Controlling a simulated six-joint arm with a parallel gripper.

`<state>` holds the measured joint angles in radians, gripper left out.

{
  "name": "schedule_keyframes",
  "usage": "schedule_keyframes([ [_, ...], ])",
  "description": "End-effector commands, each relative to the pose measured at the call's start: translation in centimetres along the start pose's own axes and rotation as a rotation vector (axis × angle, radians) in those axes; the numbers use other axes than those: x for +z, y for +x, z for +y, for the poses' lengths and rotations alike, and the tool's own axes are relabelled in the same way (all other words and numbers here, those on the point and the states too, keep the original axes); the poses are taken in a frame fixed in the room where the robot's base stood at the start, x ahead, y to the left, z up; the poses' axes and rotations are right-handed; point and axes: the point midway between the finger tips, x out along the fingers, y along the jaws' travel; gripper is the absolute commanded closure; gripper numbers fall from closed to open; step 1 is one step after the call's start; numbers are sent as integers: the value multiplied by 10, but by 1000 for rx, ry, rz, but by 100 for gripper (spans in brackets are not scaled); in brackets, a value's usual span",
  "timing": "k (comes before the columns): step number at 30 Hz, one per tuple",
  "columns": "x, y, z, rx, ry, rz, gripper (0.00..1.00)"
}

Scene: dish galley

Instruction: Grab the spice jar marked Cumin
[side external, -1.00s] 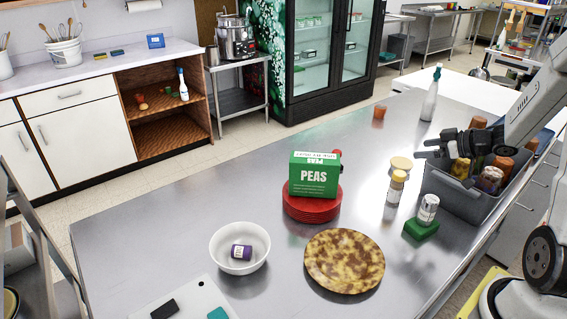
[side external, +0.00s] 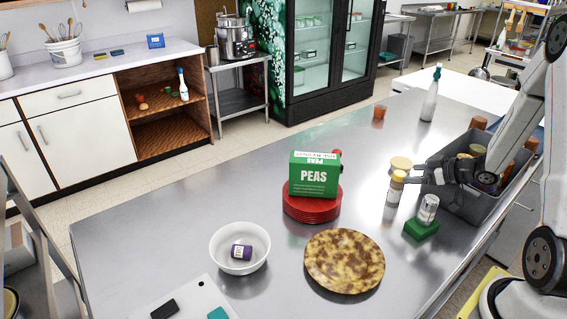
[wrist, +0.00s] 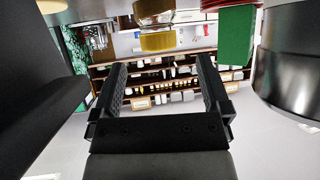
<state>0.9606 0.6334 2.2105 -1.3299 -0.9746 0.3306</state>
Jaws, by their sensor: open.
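No jar label is readable as Cumin. A yellow-lidded jar (side external: 394,190) stands on the steel table; it appears inverted in the wrist view (wrist: 157,32). A purple jar (side external: 241,252) lies in a white bowl (side external: 228,268). My gripper (side external: 414,174) is open and empty, pointing left, just right of the yellow-lidded jar. In the wrist view, nothing sits between my gripper's fingers (wrist: 160,72).
A grey bin (side external: 455,206) holding several jars stands beneath my gripper and wrist. A green peas box (side external: 314,175) rests on red plates (side external: 312,208). A mottled plate (side external: 344,261) lies in front.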

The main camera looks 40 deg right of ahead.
Motion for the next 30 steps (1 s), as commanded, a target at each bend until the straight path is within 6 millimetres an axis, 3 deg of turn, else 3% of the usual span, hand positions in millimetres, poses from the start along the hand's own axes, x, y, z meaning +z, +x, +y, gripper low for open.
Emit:
schedule_keyframes([
  [6,0,16,0,-2,0,-2,3],
  [14,0,20,0,0,-1,-1,3],
  [30,1,68,2,1,-1,-1,3],
])
